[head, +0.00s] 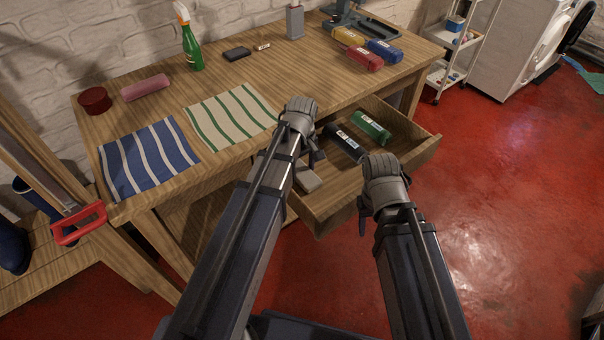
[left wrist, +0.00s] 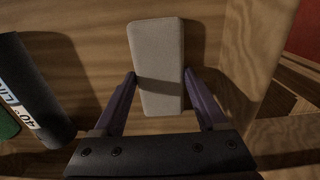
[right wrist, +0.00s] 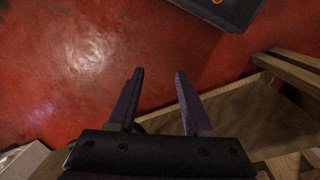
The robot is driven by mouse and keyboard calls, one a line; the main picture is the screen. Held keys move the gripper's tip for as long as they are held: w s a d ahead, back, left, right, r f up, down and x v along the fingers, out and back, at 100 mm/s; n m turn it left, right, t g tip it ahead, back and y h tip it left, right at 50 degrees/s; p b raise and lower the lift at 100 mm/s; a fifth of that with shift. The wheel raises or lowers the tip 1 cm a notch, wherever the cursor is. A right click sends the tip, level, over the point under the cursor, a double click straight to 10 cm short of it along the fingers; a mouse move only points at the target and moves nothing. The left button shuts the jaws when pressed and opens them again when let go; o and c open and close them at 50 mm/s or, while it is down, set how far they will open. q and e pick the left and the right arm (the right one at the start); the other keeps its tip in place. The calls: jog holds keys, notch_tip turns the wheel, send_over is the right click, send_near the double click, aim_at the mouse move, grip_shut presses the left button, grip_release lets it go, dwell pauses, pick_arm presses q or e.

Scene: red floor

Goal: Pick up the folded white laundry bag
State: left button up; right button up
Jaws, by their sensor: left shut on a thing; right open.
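The folded white laundry bag (left wrist: 157,40) is a pale flat block in the left wrist view, standing between the two fingers of my left gripper (left wrist: 160,74). The fingers touch its sides, so the gripper is shut on it. In the head view the bag (head: 308,181) shows in the left part of the open drawer (head: 322,226), partly hidden by my left arm. I cannot tell whether it is clear of the drawer floor. My right gripper (right wrist: 160,72) is open and empty, over the red floor beside the drawer front.
A black roll (head: 345,143) and a green roll (head: 371,127) lie in the drawer. On the table (head: 215,85) are a blue striped cloth (head: 148,158), a green striped cloth (head: 231,117), a green spray bottle (head: 192,48) and several coloured rolls.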

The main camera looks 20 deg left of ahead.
aim_at(302, 171)
pick_arm(q)
jog(key=shift+c, duration=1)
jog(key=shift+r, duration=0.1)
pick_arm(e)
jog(key=shift+r, duration=0.1)
pick_arm(q)
notch_tip(302, 171, up, 18)
jog(key=p, duration=1.8)
pick_arm(e)
notch_tip(302, 171, up, 18)
pick_arm(q)
jog(key=shift+w, duration=0.1)
